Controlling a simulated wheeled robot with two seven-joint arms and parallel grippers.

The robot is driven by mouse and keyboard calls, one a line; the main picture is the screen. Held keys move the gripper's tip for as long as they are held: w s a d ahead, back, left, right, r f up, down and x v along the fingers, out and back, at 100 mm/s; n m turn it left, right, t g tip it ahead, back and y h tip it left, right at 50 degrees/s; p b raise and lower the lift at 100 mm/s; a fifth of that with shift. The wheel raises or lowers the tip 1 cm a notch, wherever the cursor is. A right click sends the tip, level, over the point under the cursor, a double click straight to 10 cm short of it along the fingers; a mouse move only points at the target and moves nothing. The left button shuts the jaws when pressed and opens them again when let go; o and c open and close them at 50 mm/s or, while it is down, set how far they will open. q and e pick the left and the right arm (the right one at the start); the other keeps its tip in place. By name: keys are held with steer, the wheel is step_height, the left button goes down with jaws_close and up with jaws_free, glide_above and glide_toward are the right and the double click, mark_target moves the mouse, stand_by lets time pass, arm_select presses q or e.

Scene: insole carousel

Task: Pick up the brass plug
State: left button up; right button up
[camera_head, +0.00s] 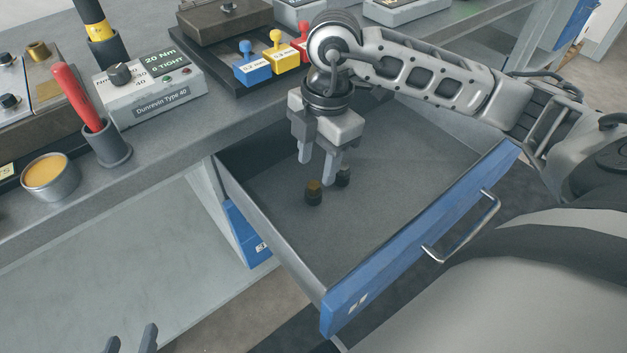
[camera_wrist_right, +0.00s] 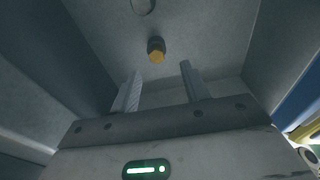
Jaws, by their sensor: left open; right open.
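The brass plug (camera_head: 313,192), with a dark body and brass-coloured top, stands in the open drawer (camera_head: 265,215). My right gripper (camera_head: 317,170) points down into the drawer, open and empty, above and close to the plugs. In the right wrist view the brass plug (camera_wrist_right: 156,50) shows beyond the two spread fingertips, apart from them. A grey round outline is cut off at that view's top edge. My left gripper (camera_head: 130,342) is open at the bottom left, only its fingertips showing, away from the plugs.
The drawer's blue front (camera_head: 420,245) with its metal handle (camera_head: 465,230) and its side walls surround the plugs. The workbench behind holds a torque tester (camera_head: 150,95), a cup with a red-handled tool (camera_head: 105,145), a round tin (camera_head: 50,178) and coloured blocks (camera_head: 252,68). The drawer floor is otherwise clear.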

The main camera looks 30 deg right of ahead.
mark_target(314, 184)
steer(key=f, duration=0.5)
steer(key=shift+w+a+b, duration=0.15)
steer(key=shift+w+b, duration=0.05)
steer(key=shift+b, duration=0.2)
steer(key=shift+f, duration=0.15)
jaws_close()
